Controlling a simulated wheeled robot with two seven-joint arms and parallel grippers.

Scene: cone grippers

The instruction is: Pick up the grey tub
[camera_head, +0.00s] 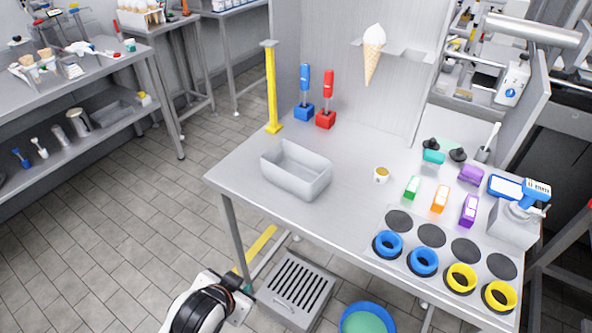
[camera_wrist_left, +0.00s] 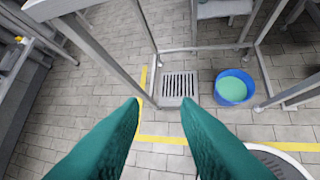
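The grey tub (camera_head: 296,176) is an open rectangular box on the left part of the metal table. It stands upright and looks empty. My left arm comes in at the bottom of the head view, in front of the table and below its top. The tub does not show in that view. My right gripper is in neither view.
A yellow post (camera_head: 272,90) stands at the back left corner. A blue bucket (camera_wrist_left: 233,87) stands on the floor.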

